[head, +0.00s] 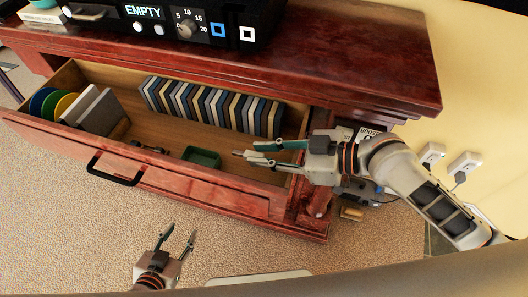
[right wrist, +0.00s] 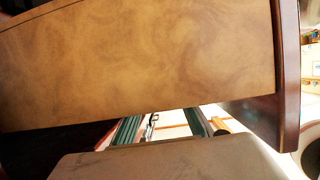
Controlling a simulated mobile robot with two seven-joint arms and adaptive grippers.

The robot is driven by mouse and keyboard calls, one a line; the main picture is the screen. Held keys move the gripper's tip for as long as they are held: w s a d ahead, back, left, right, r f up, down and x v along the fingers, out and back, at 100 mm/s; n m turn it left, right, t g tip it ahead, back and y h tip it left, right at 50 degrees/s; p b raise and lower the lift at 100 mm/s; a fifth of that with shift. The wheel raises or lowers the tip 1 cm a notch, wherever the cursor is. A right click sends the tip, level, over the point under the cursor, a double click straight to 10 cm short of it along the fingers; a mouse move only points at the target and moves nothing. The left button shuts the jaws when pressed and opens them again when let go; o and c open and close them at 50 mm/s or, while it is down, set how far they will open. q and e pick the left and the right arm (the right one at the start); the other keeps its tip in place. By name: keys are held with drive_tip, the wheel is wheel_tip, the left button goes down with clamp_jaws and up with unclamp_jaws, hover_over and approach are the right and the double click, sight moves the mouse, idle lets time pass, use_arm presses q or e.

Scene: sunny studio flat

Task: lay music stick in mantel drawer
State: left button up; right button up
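The mantel drawer (head: 225,182) is pulled out below the mantel top in the head view. My right gripper (head: 246,155) reaches in from the right over the drawer's right part, near a small green tray (head: 201,157). Its two fingers stand apart, and a gap also shows between them in the right wrist view (right wrist: 162,125). A small pale bit shows by the fingertips; I cannot tell if it is the music stick. I cannot make out the stick for certain in either view. My left gripper (head: 177,240) is open and empty, in front of and below the drawer.
A row of upright cases (head: 212,105) fills the drawer's back. Coloured discs (head: 52,103) and grey slabs (head: 98,110) stand at its left. A small dark item (head: 150,148) lies near the front wall. A black device (head: 185,22) sits on the mantel top (head: 340,60). Wall sockets (head: 465,165) are at right.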

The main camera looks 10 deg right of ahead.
use_arm(q)
drive_tip(key=shift+s+f, duration=0.1)
drive_tip(key=shift+f, duration=0.05)
use_arm(e)
drive_tip(key=shift+s+d+f, duration=0.1)
drive_tip(key=shift+s+f, duration=0.05)
drive_tip(key=shift+f, duration=0.4)
drive_tip(key=shift+s+f, duration=0.1)
drive_tip(key=shift+f, duration=0.45)
drive_tip(key=shift+r, duration=0.3)
drive_tip(key=d+r, duration=0.1)
drive_tip(key=s+d+r, duration=0.1)
drive_tip(key=d, duration=0.1)
drive_tip(key=shift+d+r, duration=0.25)
drive_tip(key=shift+d, duration=0.05)
drive_tip(key=shift+w+d+r+h, duration=0.1)
drive_tip(key=shift+r+h, duration=0.2)
use_arm(q)
drive_tip(key=shift+w+a, duration=0.1)
drive_tip(key=shift+w, duration=0.1)
use_arm(e)
drive_tip(key=v, duration=0.7)
drive_tip(key=shift+s+d+r, duration=0.2)
drive_tip(key=shift+s+d, duration=0.05)
